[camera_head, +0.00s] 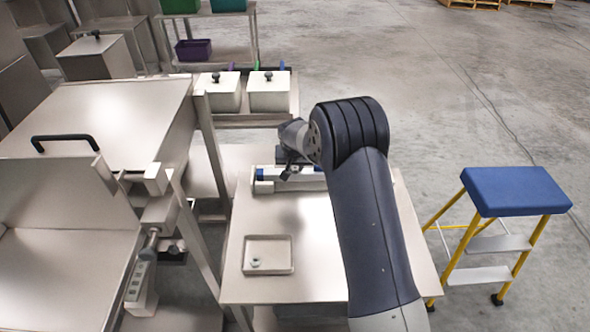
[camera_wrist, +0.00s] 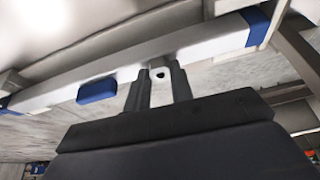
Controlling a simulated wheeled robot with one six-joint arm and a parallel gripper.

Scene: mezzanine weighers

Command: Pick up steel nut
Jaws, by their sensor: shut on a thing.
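My gripper (camera_wrist: 160,85) is shut on a small pale steel nut (camera_wrist: 160,74) with a dark hole, held between the fingertips in the wrist view. In the head view my gripper (camera_head: 287,172) hangs above the long pale bar with blue parts at the back of the steel table, and the held nut cannot be made out there. Another small nut (camera_head: 255,262) lies in the shallow square tray (camera_head: 291,256) on the table.
The pale bar with blue parts (camera_head: 268,186) lies along the table's (camera_head: 310,285) back edge. Two lidded steel boxes (camera_head: 268,95) stand on a shelf behind. A blue-topped step stool (camera_head: 515,190) is at the right. The table front is clear beside the tray.

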